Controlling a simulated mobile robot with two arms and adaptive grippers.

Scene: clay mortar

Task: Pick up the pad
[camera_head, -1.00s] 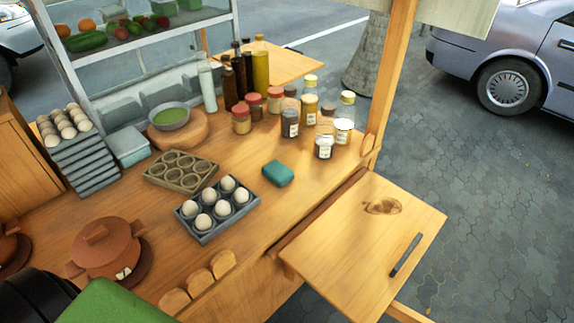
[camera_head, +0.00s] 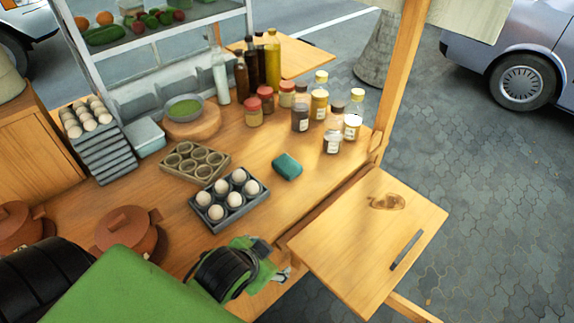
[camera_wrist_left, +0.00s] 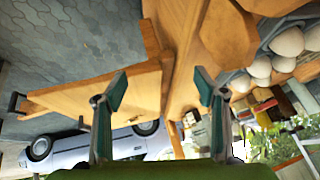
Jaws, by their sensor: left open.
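The pad is likely the small teal block (camera_head: 287,166) lying flat on the wooden counter (camera_head: 330,178), right of the egg tray. Nothing touches it. My left gripper (camera_head: 284,272) is low in the head view, over the counter's front edge and below the pad in the picture, apart from it. In the left wrist view its two fingers stand wide apart with nothing between the tips (camera_wrist_left: 160,90). I cannot make out the pad in that view. My right gripper is not in view.
A grey tray of eggs (camera_head: 204,214) and an empty cup tray (camera_head: 183,173) lie left of the pad. Several jars (camera_head: 332,141) stand behind it. Clay pots (camera_head: 128,232) are at left. A side shelf (camera_head: 350,260) with a dark bar is at right.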

